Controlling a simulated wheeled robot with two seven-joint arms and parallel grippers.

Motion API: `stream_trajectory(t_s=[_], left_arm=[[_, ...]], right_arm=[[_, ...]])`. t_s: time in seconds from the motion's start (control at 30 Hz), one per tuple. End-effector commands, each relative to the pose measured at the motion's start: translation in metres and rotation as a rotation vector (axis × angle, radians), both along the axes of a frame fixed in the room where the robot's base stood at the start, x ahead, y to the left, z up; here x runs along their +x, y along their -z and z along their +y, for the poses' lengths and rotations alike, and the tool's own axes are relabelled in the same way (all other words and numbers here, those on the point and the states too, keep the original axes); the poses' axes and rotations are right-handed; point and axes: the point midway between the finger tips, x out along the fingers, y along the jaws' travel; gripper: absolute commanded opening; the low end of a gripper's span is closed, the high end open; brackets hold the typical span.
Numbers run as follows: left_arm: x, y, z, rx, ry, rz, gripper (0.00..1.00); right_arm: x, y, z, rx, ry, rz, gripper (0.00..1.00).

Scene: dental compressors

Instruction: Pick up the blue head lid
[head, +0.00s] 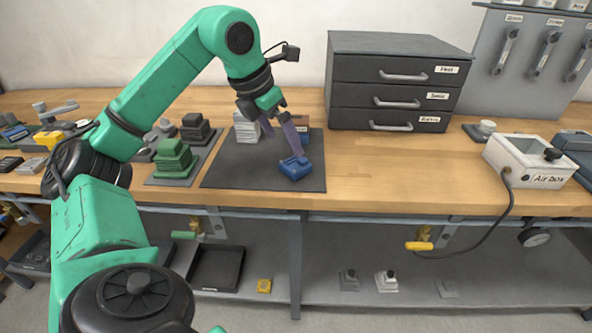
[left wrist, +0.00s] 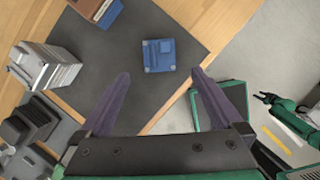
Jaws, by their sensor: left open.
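The blue head lid (head: 295,167) lies on the dark mat (head: 232,178) near its front right part. In the left wrist view the blue head lid (left wrist: 158,56) shows from above, a squarish block beyond the fingertips. My left gripper (head: 282,138) is open and empty, with purple fingers pointing down just above and behind the lid in the head view. In the left wrist view its two fingers (left wrist: 160,82) are spread wide, with the lid ahead of the gap. Whether a finger touches the lid is hard to tell. My right gripper does not show in the head view.
A grey finned block (head: 246,128) and a brown-topped block (head: 296,137) stand at the mat's back. Green (head: 174,160) and dark (head: 196,129) finned parts stand left. A black drawer unit (head: 395,82) stands behind right. The bench between mat and white Air Box (head: 528,160) is clear.

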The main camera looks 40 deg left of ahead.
Motion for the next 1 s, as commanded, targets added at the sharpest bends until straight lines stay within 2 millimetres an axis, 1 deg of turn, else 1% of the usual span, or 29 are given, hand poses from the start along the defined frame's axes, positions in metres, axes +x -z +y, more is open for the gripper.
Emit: stream_trajectory(t_s=[0.03,0.13,0.23,0.3,0.4,0.5,0.67,0.7,0.77,0.8,0.87,0.9,0.93,1.0], left_arm=[[0.004,0.014,0.0,0.0,0.0,0.003,1.0],[0.01,0.025,-0.001,0.0,0.0,0.001,1.0],[0.015,0.038,-0.003,0.001,0.001,0.002,1.0],[0.02,0.05,-0.005,0.0,0.001,0.002,1.0],[0.027,0.067,-0.007,-0.001,0.0,0.002,1.0],[0.031,0.074,-0.007,0.0,0.0,0.0,1.0],[0.031,0.074,-0.007,0.0,0.001,-0.001,1.0],[0.031,0.074,-0.007,0.0,0.001,-0.001,0.92],[0.031,0.074,-0.007,0.0,0.001,-0.001,0.69],[0.031,0.074,-0.007,0.0,0.001,-0.001,0.54],[0.031,0.074,-0.007,0.0,0.001,-0.001,0.31],[0.031,0.074,-0.007,0.0,0.001,-0.001,0.16],[0.031,0.074,-0.007,0.0,0.001,-0.001,0.08],[0.031,0.073,-0.007,0.0,0.0,-0.002,0.08]], right_arm=[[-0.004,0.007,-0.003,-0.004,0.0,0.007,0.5],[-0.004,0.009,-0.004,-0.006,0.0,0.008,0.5],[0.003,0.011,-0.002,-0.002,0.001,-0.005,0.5],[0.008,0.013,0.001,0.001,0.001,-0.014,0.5],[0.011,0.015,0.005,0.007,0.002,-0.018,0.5],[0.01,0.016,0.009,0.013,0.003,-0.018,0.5],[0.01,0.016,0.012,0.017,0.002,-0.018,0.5],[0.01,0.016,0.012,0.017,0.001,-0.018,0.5],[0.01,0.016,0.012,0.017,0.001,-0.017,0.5],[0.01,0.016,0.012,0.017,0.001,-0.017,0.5],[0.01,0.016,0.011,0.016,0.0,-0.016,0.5],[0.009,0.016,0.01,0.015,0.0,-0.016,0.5],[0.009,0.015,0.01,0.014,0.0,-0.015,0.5],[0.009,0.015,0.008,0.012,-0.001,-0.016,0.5]])
